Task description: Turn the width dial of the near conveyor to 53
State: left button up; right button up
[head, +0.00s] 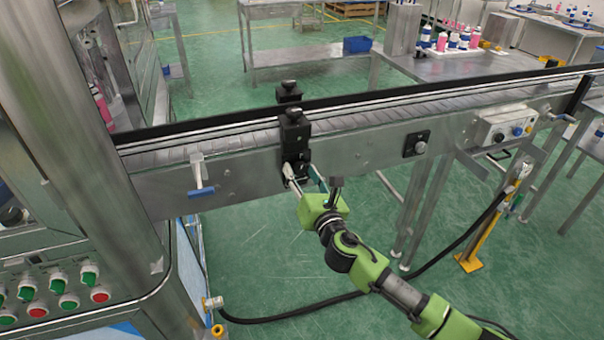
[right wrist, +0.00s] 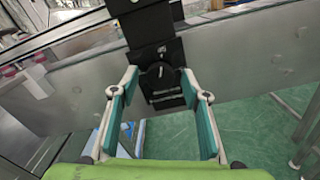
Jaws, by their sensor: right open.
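The near conveyor (head: 235,150) runs across the head view, with a grey metal side. A black block (head: 295,132) is mounted on its side. In the right wrist view, a dark dial (right wrist: 158,82) with small pale markings sits low on this block; its reading is too small to make out. My right gripper (head: 304,180) is open in front of the block's lower end. In the right wrist view its two fingers (right wrist: 159,90) stand left and right of the dial, with nothing gripped; I cannot tell whether they touch it. My left gripper is not in view.
A white bracket with a blue end (head: 201,175) sticks out left of the block. A black knob plate (head: 416,144) and a control box (head: 503,128) are on the right. A black cable (head: 300,314) crosses the green floor. A button panel (head: 60,290) stands at lower left.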

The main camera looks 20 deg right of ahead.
jog(key=c, duration=1.1)
jog(key=shift+m, duration=0.3)
jog(key=m, duration=0.7)
jog(key=shift+b, duration=0.3)
jog(key=m, duration=0.4)
jog(key=shift+m, duration=2)
